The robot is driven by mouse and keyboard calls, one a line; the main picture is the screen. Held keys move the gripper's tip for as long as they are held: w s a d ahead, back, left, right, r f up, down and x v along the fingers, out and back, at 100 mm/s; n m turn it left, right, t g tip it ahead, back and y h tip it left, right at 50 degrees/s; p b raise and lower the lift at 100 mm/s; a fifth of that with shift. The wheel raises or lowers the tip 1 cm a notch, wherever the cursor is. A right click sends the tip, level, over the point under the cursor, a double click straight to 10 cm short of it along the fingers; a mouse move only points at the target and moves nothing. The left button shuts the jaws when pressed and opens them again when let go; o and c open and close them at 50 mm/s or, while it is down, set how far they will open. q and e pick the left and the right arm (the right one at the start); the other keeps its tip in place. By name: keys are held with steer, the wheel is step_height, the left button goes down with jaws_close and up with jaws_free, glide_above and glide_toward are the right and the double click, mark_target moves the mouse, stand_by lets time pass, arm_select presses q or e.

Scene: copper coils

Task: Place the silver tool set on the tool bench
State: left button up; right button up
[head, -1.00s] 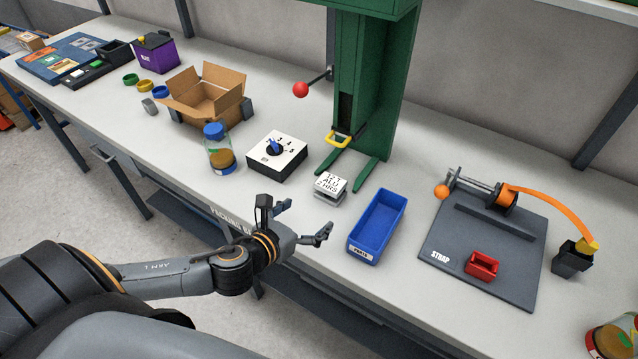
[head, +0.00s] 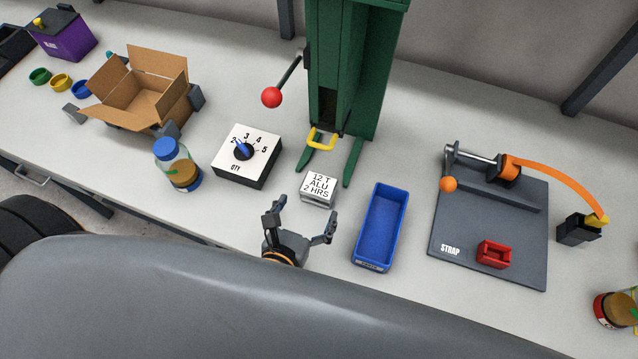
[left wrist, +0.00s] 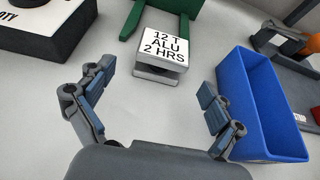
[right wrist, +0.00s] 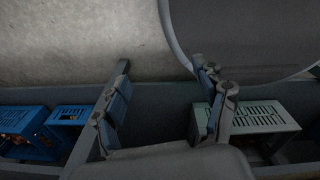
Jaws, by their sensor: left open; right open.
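The silver tool set appears to be the small silver block (head: 318,189) with a white top reading "12 T ALU 2 HRS". It sits on the light grey bench (head: 225,215) in front of the green press, and shows ahead in the left wrist view (left wrist: 161,54). My left gripper (head: 303,222) is open and empty, on the near side of the block and apart from it; its fingers also show in the left wrist view (left wrist: 156,84). My right gripper (right wrist: 161,66) is open and empty, away from the block. I cannot identify a separate tool bench.
A blue bin (head: 381,226) stands close right of the block. A dial box (head: 246,156) and a jar (head: 178,167) stand left. The green press (head: 352,75) rises behind. A strap board (head: 487,230) lies right.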

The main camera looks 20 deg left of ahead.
mark_target(313, 197)
arm_select(q)
steer(key=x, duration=0.3)
steer(key=shift+w+p, duration=0.25)
steer(key=shift+p, duration=0.05)
steer(key=x, duration=0.3)
steer(key=shift+w+d+f+p, duration=0.1)
steer(key=shift+w+f+p, duration=0.1)
steer(key=shift+f+p, duration=0.1)
steer(key=shift+w+f, duration=0.1)
steer(key=shift+w, duration=0.1)
steer(key=c, duration=1.8)
steer(key=shift+c, duration=0.2)
arm_select(e)
steer(key=w+a, duration=0.1)
steer(key=w+r, duration=0.1)
steer(key=shift+w+a+r, duration=0.2)
steer(key=shift+w+a, duration=0.1)
steer(key=shift+a, duration=0.1)
arm_select(q)
steer(key=shift+r, duration=0.2)
